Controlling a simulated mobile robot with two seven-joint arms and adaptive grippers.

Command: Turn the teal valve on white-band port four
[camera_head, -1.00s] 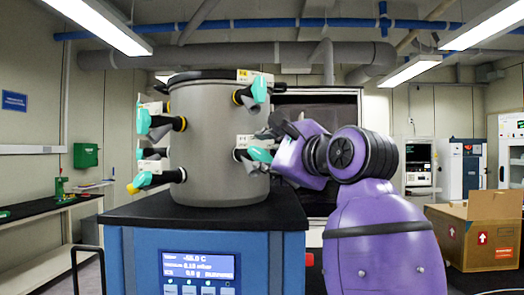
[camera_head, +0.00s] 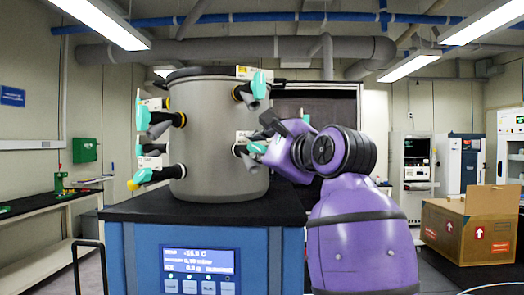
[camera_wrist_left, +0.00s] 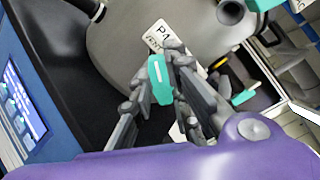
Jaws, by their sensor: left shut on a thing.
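The grey drum (camera_head: 215,140) of the freeze dryer carries several black ports with teal valves. The teal valve (camera_head: 257,148) on the lower right port sits below a white label (camera_head: 243,137) and is partly covered by my left gripper (camera_head: 266,133). In the left wrist view, my left gripper (camera_wrist_left: 160,78) has its fingers closed on this teal valve (camera_wrist_left: 160,90). A white label (camera_wrist_left: 163,35) beside it is partly hidden, and its text is only partly legible. I cannot make out the port's band. My right gripper is not in view.
Another teal valve (camera_head: 258,85) is directly above on the drum, and several more (camera_head: 144,117) stick out at its left. The drum stands on a black-topped blue cabinet (camera_head: 265,255) with a display. An open cardboard box (camera_head: 447,237) stands at the right.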

